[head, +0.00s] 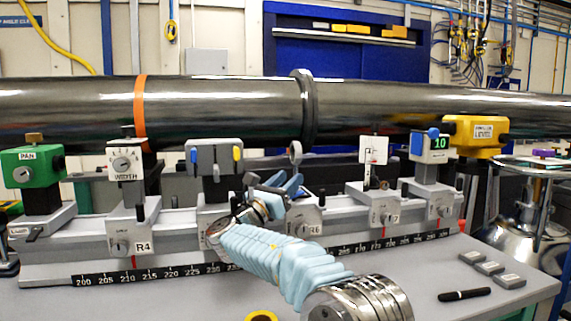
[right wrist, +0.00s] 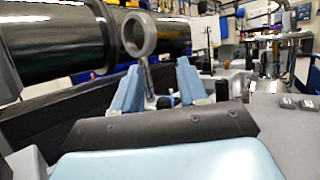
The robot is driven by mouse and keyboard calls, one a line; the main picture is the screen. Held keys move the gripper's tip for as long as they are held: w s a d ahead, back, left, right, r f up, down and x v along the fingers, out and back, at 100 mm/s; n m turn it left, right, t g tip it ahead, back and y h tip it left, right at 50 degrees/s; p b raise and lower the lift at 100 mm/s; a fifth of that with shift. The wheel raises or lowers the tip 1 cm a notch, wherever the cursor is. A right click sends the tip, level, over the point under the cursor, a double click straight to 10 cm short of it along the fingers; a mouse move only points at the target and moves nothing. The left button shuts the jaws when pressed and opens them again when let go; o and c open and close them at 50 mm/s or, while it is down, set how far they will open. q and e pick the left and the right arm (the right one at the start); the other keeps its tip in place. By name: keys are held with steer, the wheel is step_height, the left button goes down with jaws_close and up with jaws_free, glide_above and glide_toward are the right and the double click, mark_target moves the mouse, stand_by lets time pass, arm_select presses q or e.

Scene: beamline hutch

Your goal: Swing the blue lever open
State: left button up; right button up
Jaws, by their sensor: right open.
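In the right wrist view a dark-blue bit (right wrist: 165,102) shows low between the two spread fingers, in front of a post with a grey ring (right wrist: 139,35). I cannot tell whether a finger touches it. My left gripper is not in view.
A long dark pipe (head: 225,105) crosses behind the rail (head: 340,243). Grey blocks (head: 490,268) and a black marker (head: 464,295) lie front right.

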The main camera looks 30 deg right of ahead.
steer(key=s+a+r+b, duration=0.1)
steer(key=s+a+r, duration=0.6)
steer(key=s+r, duration=0.4)
steer(key=shift+s+b, duration=0.3)
steer(key=shift+s, duration=0.3)
steer(key=shift+o, duration=0.3)
